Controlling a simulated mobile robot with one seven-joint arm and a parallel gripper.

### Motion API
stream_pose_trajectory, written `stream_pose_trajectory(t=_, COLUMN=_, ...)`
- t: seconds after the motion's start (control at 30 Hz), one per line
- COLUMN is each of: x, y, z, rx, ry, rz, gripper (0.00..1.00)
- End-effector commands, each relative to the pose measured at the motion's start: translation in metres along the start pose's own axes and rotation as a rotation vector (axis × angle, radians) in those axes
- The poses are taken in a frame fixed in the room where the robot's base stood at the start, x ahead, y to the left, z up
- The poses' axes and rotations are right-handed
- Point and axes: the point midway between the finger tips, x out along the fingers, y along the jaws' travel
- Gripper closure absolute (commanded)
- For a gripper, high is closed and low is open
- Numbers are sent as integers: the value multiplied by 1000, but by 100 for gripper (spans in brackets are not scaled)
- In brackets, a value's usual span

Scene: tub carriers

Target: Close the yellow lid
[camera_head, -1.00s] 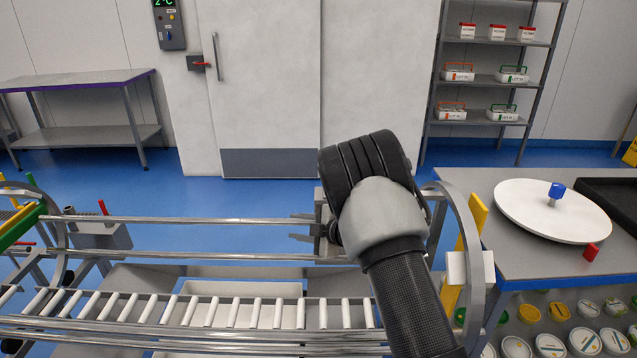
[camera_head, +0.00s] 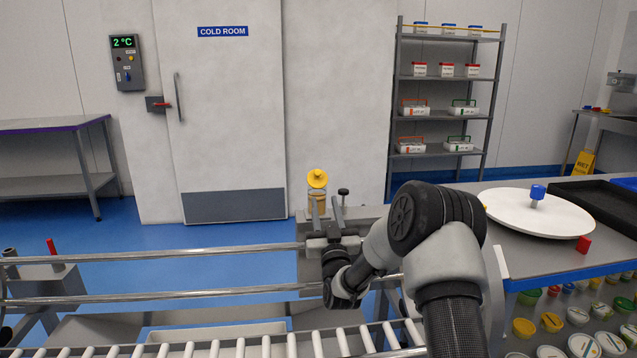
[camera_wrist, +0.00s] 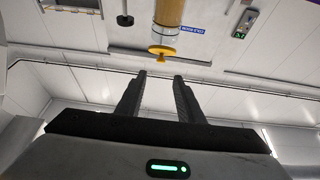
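The yellow lid (camera_head: 317,178) is a small round disc with its face toward the head camera. It stands at the top of a small amber jar (camera_head: 318,205), partly hidden by a finger. In the upside-down wrist view, the lid (camera_wrist: 162,51) shows at the end of the jar (camera_wrist: 168,14), just past my fingertips. I cannot tell how the lid joins the jar. My gripper (camera_head: 325,202) is in front of the jar. Its two fingers are apart with nothing between them, as the wrist view (camera_wrist: 160,78) also shows.
A black knob (camera_head: 343,192) stands right of the jar. Metal rails (camera_head: 150,254) and a roller conveyor (camera_head: 240,347) run along the front. A grey table (camera_head: 500,235) at right carries a white disc (camera_head: 520,212) with a blue knob and a red block (camera_head: 583,243).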

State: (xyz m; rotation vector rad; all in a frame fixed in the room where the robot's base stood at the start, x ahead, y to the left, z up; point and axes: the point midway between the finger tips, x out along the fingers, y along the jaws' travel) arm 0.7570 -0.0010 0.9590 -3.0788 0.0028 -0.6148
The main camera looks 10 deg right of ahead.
Motion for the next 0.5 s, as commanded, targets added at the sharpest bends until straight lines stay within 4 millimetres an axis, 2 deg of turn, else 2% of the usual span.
stream_pose_trajectory(t=0.1, x=27, y=0, z=1, rx=0, ry=3, rz=0, gripper=66)
stream_pose_trajectory(t=0.3, x=69, y=-1, z=2, rx=0, ry=2, rz=-2, gripper=66)
stream_pose_trajectory(t=0.5, x=100, y=-1, z=2, rx=-1, ry=1, rz=-2, gripper=66)
